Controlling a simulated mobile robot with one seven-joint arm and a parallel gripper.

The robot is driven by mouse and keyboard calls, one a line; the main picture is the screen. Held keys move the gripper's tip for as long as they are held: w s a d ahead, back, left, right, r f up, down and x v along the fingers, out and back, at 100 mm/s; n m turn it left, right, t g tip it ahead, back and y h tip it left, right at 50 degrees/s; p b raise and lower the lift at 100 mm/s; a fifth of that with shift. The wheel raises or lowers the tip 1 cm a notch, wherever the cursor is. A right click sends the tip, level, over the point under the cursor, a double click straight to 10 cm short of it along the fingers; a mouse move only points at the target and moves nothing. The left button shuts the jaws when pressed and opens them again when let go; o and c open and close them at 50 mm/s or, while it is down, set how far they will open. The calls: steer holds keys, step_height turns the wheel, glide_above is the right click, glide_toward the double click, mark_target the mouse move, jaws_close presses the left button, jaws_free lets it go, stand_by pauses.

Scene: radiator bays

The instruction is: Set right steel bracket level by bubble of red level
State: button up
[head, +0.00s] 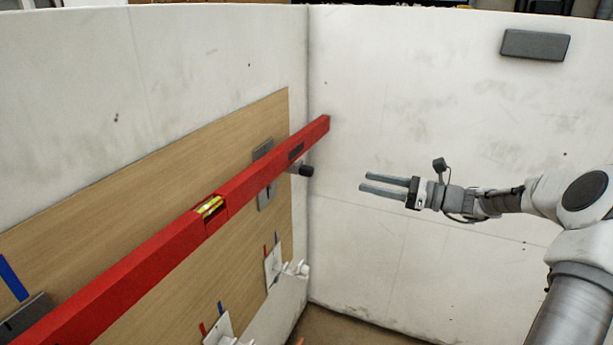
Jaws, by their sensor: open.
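The long red level (150,253) runs along the wooden board on the left wall, from the lower left to near the corner. Its yellow vial (209,207) is visible, but too small to read the bubble against its marks. The right steel bracket (264,197) is a grey plate on the board, partly hidden behind the level. A dark round knob (304,170) sticks out beside it, just under the level's far end. My gripper (366,182) is open and empty, its fingers pointing left, to the right of the knob and apart from it.
Another grey bracket (30,312) shows at lower left, partly behind the level. Two white fittings (275,267) (220,329) sit low on the board beside red and blue marks. A grey block (535,45) is on the right wall. Space around my gripper looks clear.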

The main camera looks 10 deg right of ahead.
mark_target(313, 170)
steer(key=b+x, duration=0.3)
steer(key=x, duration=1.4)
steer(key=shift+w+a, duration=0.15)
jaws_close()
stand_by(0.8)
